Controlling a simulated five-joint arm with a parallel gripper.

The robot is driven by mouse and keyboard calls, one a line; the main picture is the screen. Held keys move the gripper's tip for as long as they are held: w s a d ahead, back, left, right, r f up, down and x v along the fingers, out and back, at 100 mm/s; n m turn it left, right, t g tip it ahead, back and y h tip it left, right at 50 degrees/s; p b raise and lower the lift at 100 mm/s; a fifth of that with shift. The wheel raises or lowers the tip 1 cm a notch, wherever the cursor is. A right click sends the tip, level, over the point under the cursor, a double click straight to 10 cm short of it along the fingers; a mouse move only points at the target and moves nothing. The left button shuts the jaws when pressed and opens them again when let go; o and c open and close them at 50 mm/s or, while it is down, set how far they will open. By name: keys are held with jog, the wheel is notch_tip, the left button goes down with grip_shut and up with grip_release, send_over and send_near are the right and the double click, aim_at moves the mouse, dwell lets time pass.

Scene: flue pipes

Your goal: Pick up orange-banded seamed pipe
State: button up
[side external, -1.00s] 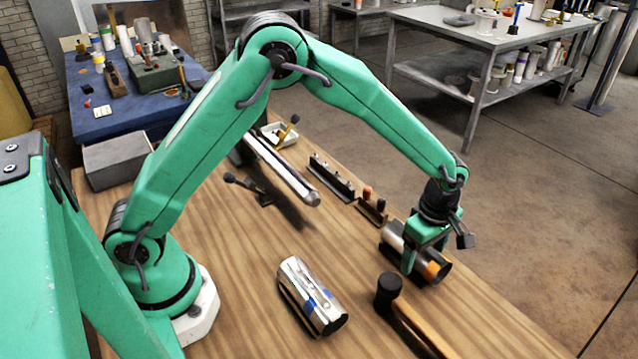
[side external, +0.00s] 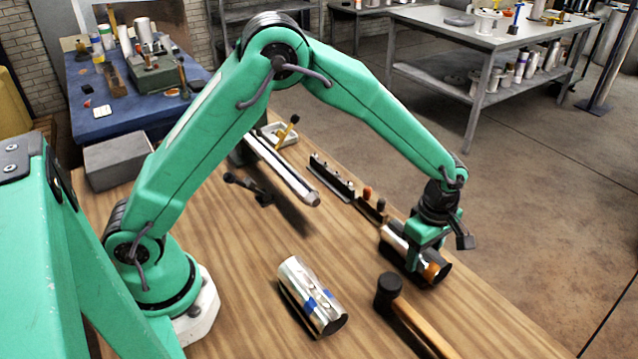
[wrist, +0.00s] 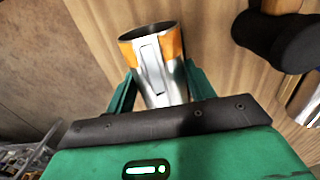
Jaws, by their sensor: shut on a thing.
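The orange-banded seamed pipe (side external: 431,269) is a short metal tube lying on the wooden bench near its right edge. In the wrist view the pipe (wrist: 152,60) shows its open end, an orange band and a raised seam strip along its top. My gripper (side external: 428,262) is over the pipe with one finger down each side. In the wrist view my gripper's green fingers (wrist: 158,92) flank the pipe and are shut on it. The pipe's underside is hidden, and I cannot tell any gap between it and the bench.
A blue-banded pipe (side external: 312,297) lies at the bench's front middle. A mallet (side external: 412,318) lies close by on the near side of the held pipe. A long bar (side external: 280,168) and a small rack (side external: 332,178) stand further back. Bare wood lies between them.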

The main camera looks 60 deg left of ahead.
jog(key=shift+r, duration=0.2)
jog(key=shift+r, duration=0.6)
jog(key=r, duration=0.3)
jog(key=shift+s+d, duration=0.35)
jog(key=shift+s, duration=0.05)
jog(key=s+d+r, duration=0.6)
jog(key=s, duration=0.2)
jog(key=shift+s+d+r, duration=0.15)
jog(key=shift+s+r, duration=0.05)
jog(key=shift+s, duration=0.1)
jog(key=s+a+f, duration=0.1)
jog(key=s+a, duration=0.1)
jog(key=a, duration=1.5)
jog(key=shift+f, duration=0.2)
